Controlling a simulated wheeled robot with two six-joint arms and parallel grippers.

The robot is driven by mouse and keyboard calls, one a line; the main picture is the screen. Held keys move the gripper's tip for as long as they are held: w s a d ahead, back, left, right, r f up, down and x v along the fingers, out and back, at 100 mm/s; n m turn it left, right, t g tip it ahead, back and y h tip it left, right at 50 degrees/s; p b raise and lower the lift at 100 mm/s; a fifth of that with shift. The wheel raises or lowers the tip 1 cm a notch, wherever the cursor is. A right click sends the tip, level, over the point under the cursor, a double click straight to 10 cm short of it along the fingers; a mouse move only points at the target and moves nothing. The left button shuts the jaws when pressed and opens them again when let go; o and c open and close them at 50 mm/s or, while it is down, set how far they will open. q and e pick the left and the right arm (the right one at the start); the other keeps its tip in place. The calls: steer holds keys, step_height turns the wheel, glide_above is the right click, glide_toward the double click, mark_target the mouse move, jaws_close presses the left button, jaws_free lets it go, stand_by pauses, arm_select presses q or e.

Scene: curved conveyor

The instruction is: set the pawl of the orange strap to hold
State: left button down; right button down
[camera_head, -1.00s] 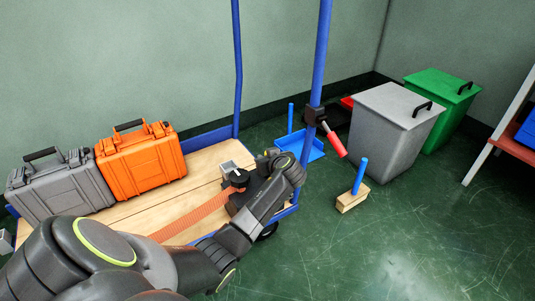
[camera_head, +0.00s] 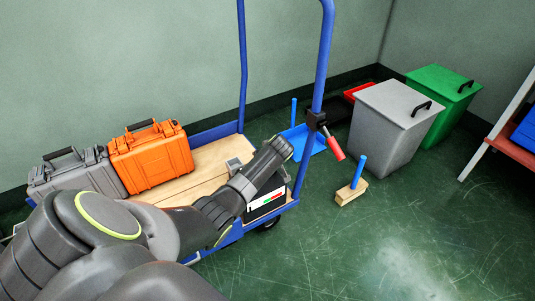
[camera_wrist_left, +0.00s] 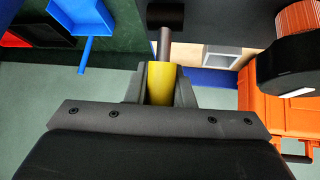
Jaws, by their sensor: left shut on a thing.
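In the left wrist view my left gripper (camera_wrist_left: 160,84) is shut on a yellow grip (camera_wrist_left: 160,86). A metal rod (camera_wrist_left: 164,45) runs on from the grip to a black cylinder (camera_wrist_left: 165,16). The orange strap (camera_wrist_left: 297,18) shows at the top right, beside a black round part (camera_wrist_left: 285,65). In the head view my left arm covers the strap, and the gripper's fingers are hidden. A black box (camera_head: 266,210) with a white, red and green label (camera_head: 265,201) shows beside the arm on the trolley. The pawl's setting cannot be made out. My right gripper is not in view.
The trolley's wooden deck (camera_head: 205,170) carries an orange case (camera_head: 151,157) and a grey case (camera_head: 76,173). A blue post with a red-handled lever (camera_head: 333,146) stands at the trolley's end. Grey (camera_head: 385,125) and green (camera_head: 442,100) bins stand behind.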

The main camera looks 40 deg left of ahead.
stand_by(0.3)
arm_select(q)
steer(key=c, duration=1.3)
jaws_free()
steer(key=shift+a, duration=0.1)
steer(key=shift+o, duration=0.2)
steer(key=shift+r, duration=0.1)
